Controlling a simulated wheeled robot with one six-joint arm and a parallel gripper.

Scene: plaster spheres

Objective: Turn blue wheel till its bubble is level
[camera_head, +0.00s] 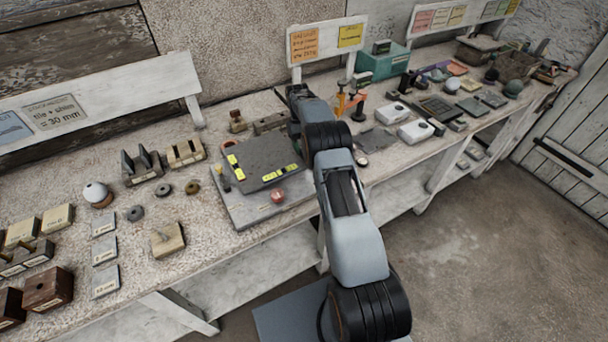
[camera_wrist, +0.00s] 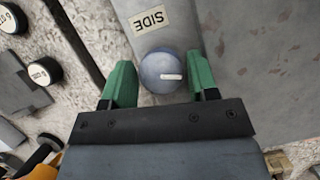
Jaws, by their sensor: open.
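The blue wheel (camera_wrist: 160,66) is a round knob with a white pointer line, set close to a grey plate edge under an upside-down "SIDE" label (camera_wrist: 148,20). My gripper (camera_wrist: 159,77) has its two green fingers apart, one on each side of the wheel; I cannot tell whether they touch it. In the head view my arm hides the wheel and my fingers. The dark plate (camera_head: 258,152) there carries yellow-green bubble vials, one at its left (camera_head: 234,167) and others at its front right (camera_head: 283,172). The bubbles are too small to read.
A red wheel (camera_head: 277,196) stands at the plate's front and a yellow one (camera_head: 219,170) at its left. Blocks and a white ball (camera_head: 95,192) lie left on the bench. White boxes (camera_head: 415,131) lie to the right. Black round labelled pieces (camera_wrist: 46,72) lie left of my fingers.

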